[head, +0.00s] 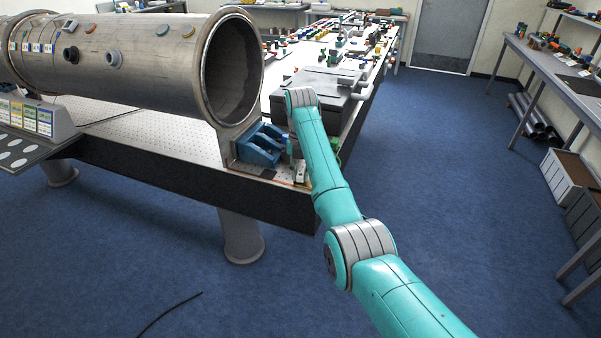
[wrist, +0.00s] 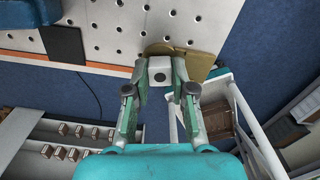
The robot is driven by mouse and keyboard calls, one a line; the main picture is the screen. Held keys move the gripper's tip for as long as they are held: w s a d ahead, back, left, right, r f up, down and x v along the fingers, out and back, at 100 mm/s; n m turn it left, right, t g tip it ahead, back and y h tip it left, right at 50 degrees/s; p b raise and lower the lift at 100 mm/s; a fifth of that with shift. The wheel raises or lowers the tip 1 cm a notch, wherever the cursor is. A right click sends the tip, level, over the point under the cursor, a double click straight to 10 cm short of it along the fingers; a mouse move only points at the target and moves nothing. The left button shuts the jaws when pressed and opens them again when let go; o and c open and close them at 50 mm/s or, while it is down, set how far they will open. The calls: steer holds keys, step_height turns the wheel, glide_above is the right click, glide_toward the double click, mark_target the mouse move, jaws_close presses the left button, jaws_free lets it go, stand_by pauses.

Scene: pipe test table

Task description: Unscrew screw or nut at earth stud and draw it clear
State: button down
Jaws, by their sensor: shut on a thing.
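My gripper (wrist: 162,80) has its two fingers on either side of a small pale block (wrist: 160,67) with a dark round spot on its face, and is shut on it. The block is at the front edge of the perforated table top. Brass-coloured plates (wrist: 196,62) lie right behind and beside it. I cannot tell whether the block is the screw or nut itself or part of the earth stud; no thread shows. In the head view, my gripper (head: 297,165) reaches down at the table's near right corner, and its tips are mostly hidden.
A large open metal pipe (head: 150,55) lies along the table on the left, with a blue support (head: 258,148) close beside my gripper. A dark grey box (head: 330,98) stands behind my arm. A dark square pad (wrist: 66,46) is left of the fingers. Blue floor is free in front.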

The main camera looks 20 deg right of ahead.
steer(key=c, duration=0.6)
jaws_free()
steer(key=m, duration=0.4)
steer(key=shift+m, duration=1.2)
steer(key=m, duration=0.2)
steer(key=shift+m, duration=0.3)
steer(key=m, duration=0.3)
steer(key=shift+m, duration=0.3)
